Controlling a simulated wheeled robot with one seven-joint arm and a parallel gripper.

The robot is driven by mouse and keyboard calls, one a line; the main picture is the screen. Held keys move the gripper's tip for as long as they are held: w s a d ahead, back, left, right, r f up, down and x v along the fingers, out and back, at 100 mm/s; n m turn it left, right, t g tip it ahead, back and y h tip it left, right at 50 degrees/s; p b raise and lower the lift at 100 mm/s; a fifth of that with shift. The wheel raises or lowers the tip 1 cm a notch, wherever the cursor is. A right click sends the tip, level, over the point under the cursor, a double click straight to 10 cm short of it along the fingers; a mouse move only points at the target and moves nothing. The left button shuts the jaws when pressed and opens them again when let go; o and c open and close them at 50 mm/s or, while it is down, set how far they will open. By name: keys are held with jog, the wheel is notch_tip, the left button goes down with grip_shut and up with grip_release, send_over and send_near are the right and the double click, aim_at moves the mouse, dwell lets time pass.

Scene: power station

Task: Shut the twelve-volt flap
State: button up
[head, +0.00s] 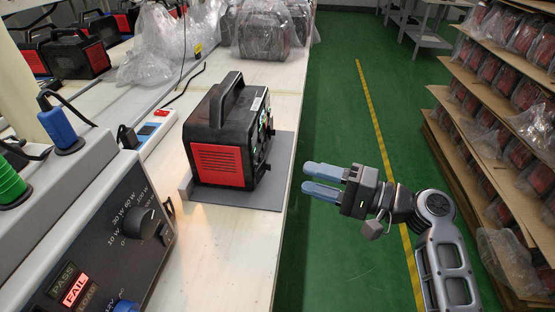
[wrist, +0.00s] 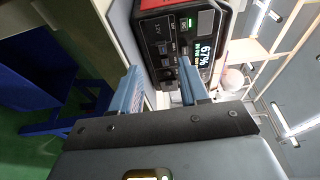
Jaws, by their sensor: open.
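The black and red power station (head: 218,145) stands on a grey mat on the bench, its front panel turned right and seen nearly edge-on in the head view. Small parts stick out from that panel, too small to tell apart.
The grey mat (head: 272,185) reaches the bench edge. A tester (head: 100,225) with a lit FAIL lamp stands at front left. A power strip (head: 155,128) lies behind it. Bagged units (head: 265,35) stand farther back. Green floor is clear between bench and the right-hand shelves (head: 500,130).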

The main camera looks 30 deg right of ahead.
aim_at(264, 172)
jog(key=shift+x, duration=3.85)
jog(key=shift+s, duration=0.1)
jog(key=shift+c, duration=0.4)
grip_shut()
